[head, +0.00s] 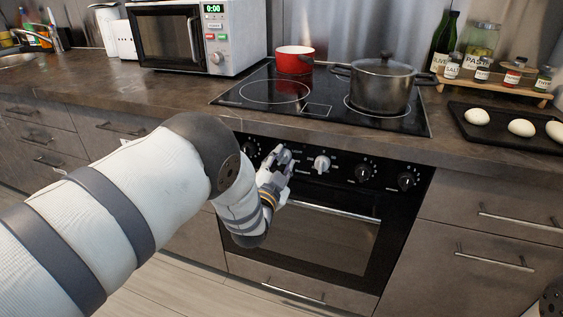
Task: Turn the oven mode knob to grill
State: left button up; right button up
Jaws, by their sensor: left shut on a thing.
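The oven (330,238) has a black front panel with a row of several knobs under the cooktop. My left gripper (279,160) reaches the panel from the left and is shut on the oven knob second from the left. Its fingers largely hide that knob, so its pointer and marking cannot be read. A silver knob (321,164) beside it to the right is free, with its grip roughly upright. Black knobs stand at the left end (250,148) and on the right (363,173), (406,181).
The oven door handle (335,211) runs just below the knobs, close to my left gripper. A red pot (295,60) and a lidded grey pot (381,84) stand on the cooktop (325,97). A tray (500,136) with white dough pieces lies at right.

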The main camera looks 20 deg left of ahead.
pick_arm(q)
jog(key=m, duration=0.3)
jog(key=shift+m, duration=0.3)
jog(key=shift+m+b, duration=0.4)
jog(key=shift+m, duration=1.1)
pick_arm(e)
jog(key=shift+s+f, duration=0.4)
pick_arm(q)
jog(key=o, duration=1.2)
jog(key=shift+c, duration=0.2)
jog(key=s, duration=1.2)
jog(key=shift+f, duration=0.35)
